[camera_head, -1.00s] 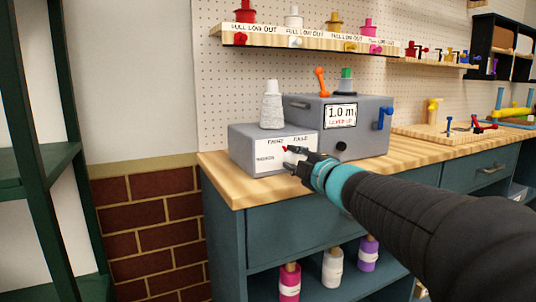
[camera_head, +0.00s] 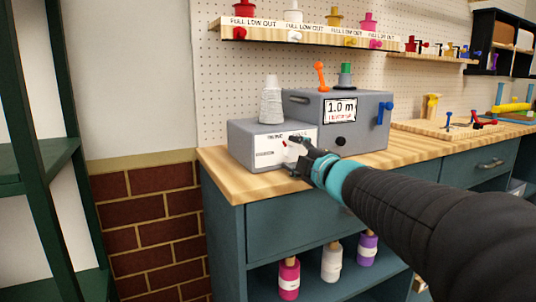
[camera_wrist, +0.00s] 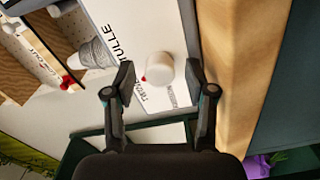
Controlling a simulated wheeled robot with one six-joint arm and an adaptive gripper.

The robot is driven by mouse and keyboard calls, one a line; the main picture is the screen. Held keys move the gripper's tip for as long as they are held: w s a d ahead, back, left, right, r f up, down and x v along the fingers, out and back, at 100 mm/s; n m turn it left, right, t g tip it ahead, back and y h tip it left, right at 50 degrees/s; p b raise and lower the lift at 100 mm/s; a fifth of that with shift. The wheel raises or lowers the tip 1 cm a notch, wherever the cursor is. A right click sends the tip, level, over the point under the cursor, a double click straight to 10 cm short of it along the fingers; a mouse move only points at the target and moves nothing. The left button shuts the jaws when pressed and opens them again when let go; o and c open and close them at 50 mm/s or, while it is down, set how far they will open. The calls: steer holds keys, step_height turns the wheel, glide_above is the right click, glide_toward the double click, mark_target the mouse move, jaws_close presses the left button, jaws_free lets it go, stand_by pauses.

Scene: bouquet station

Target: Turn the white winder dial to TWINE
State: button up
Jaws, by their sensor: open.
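The white winder dial (camera_head: 292,153) sits on the front face of the low grey winder box (camera_head: 240,150). It also shows in the wrist view as a round white knob (camera_wrist: 160,68) with a red pointer mark on its left side. The label plate around it carries TULLE (camera_wrist: 115,42) and smaller lettering that is hard to read. I cannot tell exactly which word the pointer meets. My gripper (camera_wrist: 158,78) is open, with one finger on each side of the dial and visible gaps to it. In the head view my gripper (camera_head: 297,158) is at the box's front right.
A white cone spool (camera_head: 271,102) stands on the low box. The taller grey box with a 1.0 m display (camera_head: 341,110) and a blue crank (camera_head: 384,112) is beside it. The wooden bench top (camera_head: 225,172) has free room in front. A shelf (camera_head: 300,38) hangs above.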

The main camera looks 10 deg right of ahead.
steer(key=v, duration=1.1)
steer(key=shift+s, duration=0.35)
steer(key=shift+d, duration=0.1)
steer(key=s+d+f+m+g+h, duration=0.15)
steer(key=d+f+m+h, duration=0.35)
steer(key=d+m+h, duration=0.7)
steer(key=s+d+f+m+g, duration=0.3)
steer(key=s+f+m+g, duration=0.1)
steer(key=f, duration=0.2)
steer(key=s+a+f+m+g+y, duration=0.25)
steer(key=s+a+f+g, duration=0.35)
steer(key=f, duration=0.3)
steer(key=s+a+f+y, duration=0.4)
steer(key=s+a, duration=0.3)
steer(key=a, duration=0.5)
steer(key=shift+s+a, duration=0.2)
steer(key=shift+s, duration=0.15)
